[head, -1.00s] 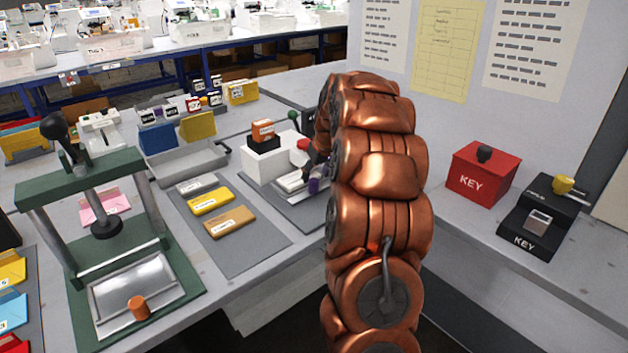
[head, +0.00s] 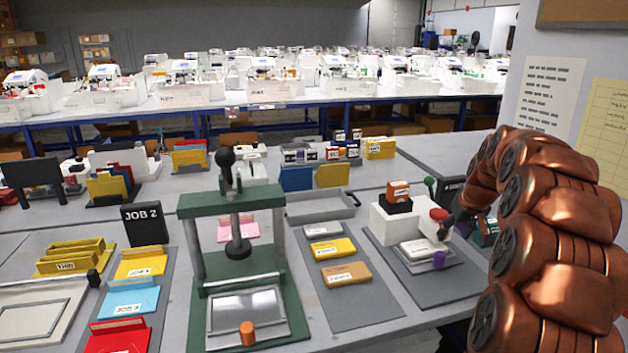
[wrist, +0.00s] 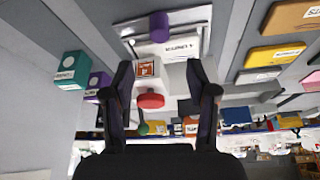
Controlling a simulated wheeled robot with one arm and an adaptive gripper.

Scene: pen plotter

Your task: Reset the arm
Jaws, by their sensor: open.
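My copper-coloured arm fills the right side of the head view. My gripper (wrist: 164,105) shows in the wrist view with its two dark fingers spread apart and nothing between them that it grips. A white labelled block (head: 419,249) and a purple cylinder (head: 439,260) lie on the machine's grey plate. In the head view the gripper is at the machine's right, largely hidden by the arm.
A green press (head: 238,200) stands left of centre with an orange cylinder (head: 247,333) at its front. A grey mat (head: 350,304) holds white, yellow and tan labelled blocks. A grey tray (head: 322,207) lies behind it. A wall with posted sheets (head: 550,92) rises at the right.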

